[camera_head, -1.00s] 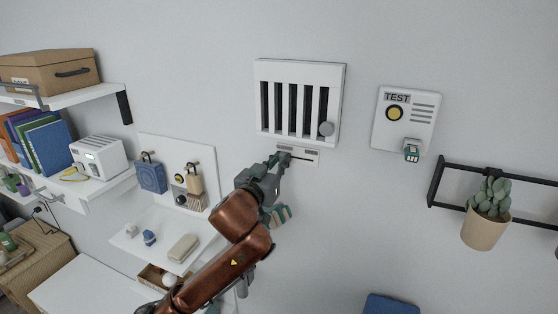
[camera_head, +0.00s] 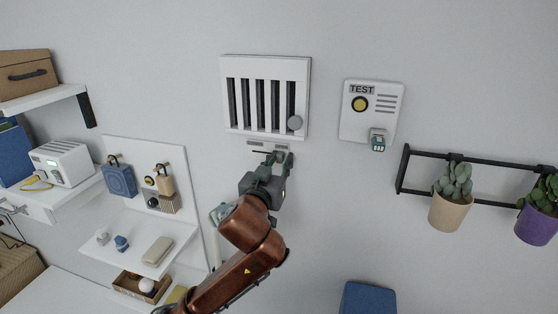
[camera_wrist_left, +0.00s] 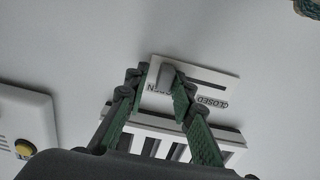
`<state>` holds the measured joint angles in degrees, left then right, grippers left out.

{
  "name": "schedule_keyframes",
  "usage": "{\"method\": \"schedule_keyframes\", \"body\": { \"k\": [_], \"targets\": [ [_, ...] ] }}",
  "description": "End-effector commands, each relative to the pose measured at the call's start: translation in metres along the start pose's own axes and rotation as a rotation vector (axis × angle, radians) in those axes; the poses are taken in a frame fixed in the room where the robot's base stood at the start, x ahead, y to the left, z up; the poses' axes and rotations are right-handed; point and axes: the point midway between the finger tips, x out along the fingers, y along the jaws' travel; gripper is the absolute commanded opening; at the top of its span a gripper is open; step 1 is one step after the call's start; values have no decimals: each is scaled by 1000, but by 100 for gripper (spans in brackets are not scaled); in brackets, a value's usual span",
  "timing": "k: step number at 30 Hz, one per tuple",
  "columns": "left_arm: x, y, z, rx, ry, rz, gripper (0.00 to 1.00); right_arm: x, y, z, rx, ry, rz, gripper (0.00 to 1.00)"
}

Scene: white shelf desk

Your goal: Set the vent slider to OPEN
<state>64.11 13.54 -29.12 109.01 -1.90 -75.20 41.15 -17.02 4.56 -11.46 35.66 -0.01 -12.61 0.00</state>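The vent (camera_head: 266,67) is a white framed grille on the wall with dark slots. Below it is a small white slider plate (camera_head: 246,143), partly hidden by my left gripper (camera_head: 273,156). The wrist view shows the plate (camera_wrist_left: 229,80) upside down, with a dark slot, a CLOSED label and a partly hidden OPEN label. The grey slider knob (camera_wrist_left: 166,75) stands at the OPEN end of the slot. My left gripper's green-padded fingers (camera_wrist_left: 159,80) are apart on either side of the knob; contact is unclear. My right gripper is not in view.
A TEST panel (camera_head: 390,98) with a yellow button hangs to the right of the vent. A rail (camera_head: 420,152) with potted plants is farther right. A padlock board (camera_head: 184,160) and shelves are at left. The wall around the plate is clear.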

Motion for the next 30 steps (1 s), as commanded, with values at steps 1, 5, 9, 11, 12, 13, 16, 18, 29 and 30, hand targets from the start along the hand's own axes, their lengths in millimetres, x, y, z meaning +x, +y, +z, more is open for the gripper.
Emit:
{"method": "schedule_keyframes", "body": {
  "k": [1, 5, 9, 11, 12, 13, 16, 18, 29, 30],
  "targets": [
    [0, 0, 0, 0, 0, -1, 28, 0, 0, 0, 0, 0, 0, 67],
    [0, -1, 0, 0, 0, -2, 30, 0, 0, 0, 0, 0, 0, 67],
    [0, -2, 0, 0, 0, -3, 30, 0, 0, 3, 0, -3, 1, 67],
    [-1, -2, 0, 0, 0, -3, 30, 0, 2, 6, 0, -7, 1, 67],
    [-3, -1, 0, 0, 0, -2, 30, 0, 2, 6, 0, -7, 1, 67],
    [-5, -1, 0, -1, 0, -2, 30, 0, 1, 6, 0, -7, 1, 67],
    [-18, 0, -1, -2, 1, -1, 30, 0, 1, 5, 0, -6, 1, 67],
    [-31, -1, 0, -2, 1, 0, 30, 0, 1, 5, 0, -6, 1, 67],
    [-101, 0, 0, -1, 1, 0, 30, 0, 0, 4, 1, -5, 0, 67],
    [-106, 0, -1, -1, 2, 1, 30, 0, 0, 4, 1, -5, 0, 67]
  ]
}}
